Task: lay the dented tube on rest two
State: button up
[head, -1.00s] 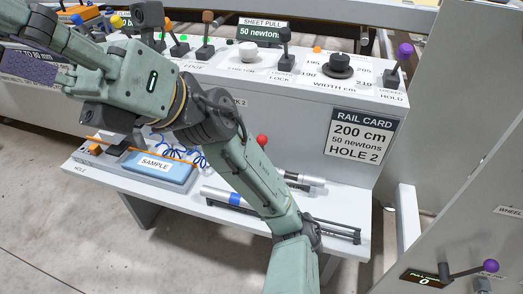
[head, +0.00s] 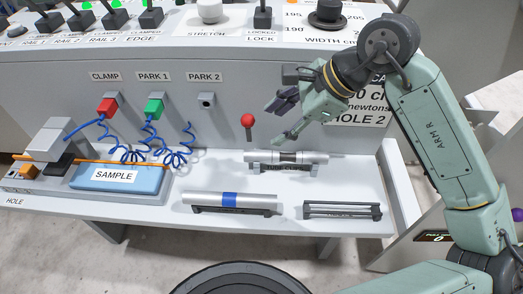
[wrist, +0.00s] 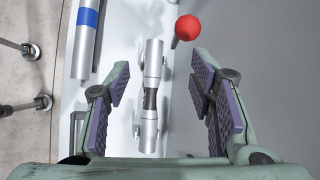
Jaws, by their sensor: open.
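In the wrist view the dark-waisted tube (wrist: 154,57) lies apart from and between the spread fingers (wrist: 160,95). A smooth silver tube with a blue band (head: 230,198) lies on a dark rest at the front. An empty dark rest (head: 342,210) stands to its right. I cannot read which rest is two.
A red ball-topped lever (head: 248,121) stands just behind the clamp, and shows near the fingers in the wrist view (wrist: 187,28). A blue sample pad (head: 120,177) and coiled blue hoses (head: 165,150) are at the left. The control panel rises behind the shelf.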

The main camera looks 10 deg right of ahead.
jog(key=m+h, duration=0.1)
jog(key=h, duration=0.1)
send_near(291, 155)
jog(key=x, duration=0.4)
jog(key=shift+w+a, duration=0.2)
jog(key=shift+a, duration=0.05)
jog(key=shift+p+x, duration=0.45)
jog(key=shift+x, duration=2.35)
jog(key=shift+s+d+f, duration=0.15)
jog(key=shift+d, duration=0.05)
jog(key=shift+c, duration=0.5)
grip_shut()
